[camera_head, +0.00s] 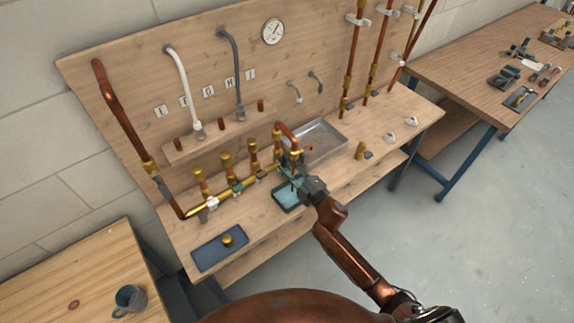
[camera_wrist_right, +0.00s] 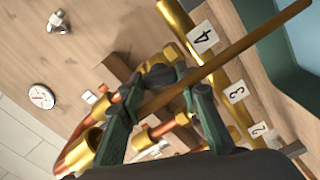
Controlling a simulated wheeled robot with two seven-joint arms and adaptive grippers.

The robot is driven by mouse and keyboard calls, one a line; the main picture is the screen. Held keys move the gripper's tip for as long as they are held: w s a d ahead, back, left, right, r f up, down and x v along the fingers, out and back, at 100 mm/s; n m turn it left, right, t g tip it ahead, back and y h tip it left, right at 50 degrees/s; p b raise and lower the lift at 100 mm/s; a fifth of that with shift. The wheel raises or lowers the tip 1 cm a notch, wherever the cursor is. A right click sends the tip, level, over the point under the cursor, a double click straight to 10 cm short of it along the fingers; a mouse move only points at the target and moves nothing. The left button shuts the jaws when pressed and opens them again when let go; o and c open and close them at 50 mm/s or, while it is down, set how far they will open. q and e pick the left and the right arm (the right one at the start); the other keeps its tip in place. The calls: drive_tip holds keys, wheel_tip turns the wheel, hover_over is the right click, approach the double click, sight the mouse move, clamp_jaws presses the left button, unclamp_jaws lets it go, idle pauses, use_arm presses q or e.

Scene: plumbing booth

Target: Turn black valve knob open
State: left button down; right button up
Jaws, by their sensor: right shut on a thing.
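A brass pipe manifold (camera_head: 215,200) runs along the front of the workbench, with several upright brass branches. My right gripper (camera_head: 291,176) is at its right end. The knob is too small to make out in the head view. My left gripper is not in view.
A grey metal tray (camera_head: 326,137) stands behind my right gripper, and a teal tray (camera_head: 283,198) lies close below it. A blue tray (camera_head: 207,251) holds a brass fitting (camera_head: 227,241). A mug (camera_head: 130,297) stands on the left table. A thin brown bar (camera_wrist_right: 245,45) crosses the wrist view.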

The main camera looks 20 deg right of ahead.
drive_tip(key=shift+a+f+n, duration=0.1)
drive_tip(key=shift+n, duration=1.5)
drive_tip(key=o, duration=1.2)
drive_tip(key=shift+c, duration=0.2)
drive_tip(key=v, duration=1.2)
